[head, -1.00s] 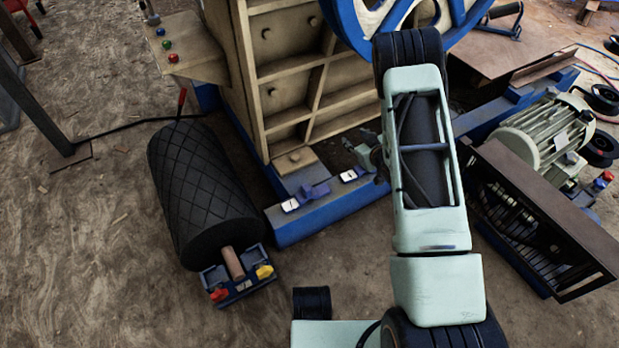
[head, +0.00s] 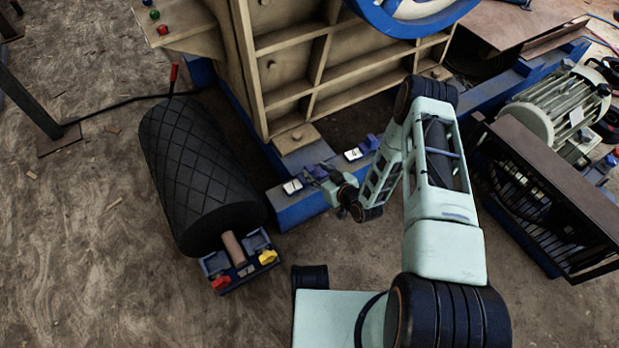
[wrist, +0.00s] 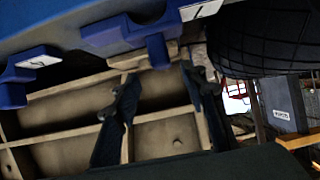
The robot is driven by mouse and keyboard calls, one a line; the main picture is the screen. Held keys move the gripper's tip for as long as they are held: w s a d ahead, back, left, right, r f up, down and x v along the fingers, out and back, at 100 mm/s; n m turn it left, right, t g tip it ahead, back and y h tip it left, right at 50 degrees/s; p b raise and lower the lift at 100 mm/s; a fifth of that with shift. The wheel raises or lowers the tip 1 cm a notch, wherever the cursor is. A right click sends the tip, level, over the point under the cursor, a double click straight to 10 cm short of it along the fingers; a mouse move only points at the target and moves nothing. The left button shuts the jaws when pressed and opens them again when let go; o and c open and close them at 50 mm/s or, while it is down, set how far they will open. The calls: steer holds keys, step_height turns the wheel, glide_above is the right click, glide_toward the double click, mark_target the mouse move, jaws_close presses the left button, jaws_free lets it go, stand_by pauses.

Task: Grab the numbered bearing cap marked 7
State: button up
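Two blue bearing caps with white number labels sit on the blue beam at the foot of the tan crusher frame. The left cap (head: 292,187) is nearer the black roller; the right cap (head: 354,154) is farther along. The head view is too small to read their marks. In the wrist view the first cap (wrist: 150,30) is at the top, its label at upper right with a dark stroke I cannot read surely. The other cap (wrist: 15,80) is at the left edge. My gripper (head: 318,174) is beside the left cap. Its fingers (wrist: 163,95) are apart, with nothing between the tips.
The black roller (head: 200,180) lies left of the beam, with a small blue stand (head: 238,265) bearing red and yellow parts at its front end. The crusher frame (head: 320,70) rises behind. A motor (head: 560,105) and a dark slatted guard (head: 540,200) stand right. Floor is open in front.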

mark_target(310, 168)
steer(key=b+x, duration=0.1)
steer(key=x, duration=0.1)
steer(key=b+x, duration=0.1)
steer(key=x, duration=0.1)
steer(key=shift+a+f, duration=0.25)
steer(key=shift+f, duration=0.15)
steer(key=shift+w+a, duration=0.2)
steer(key=shift+w, duration=0.05)
jaws_close()
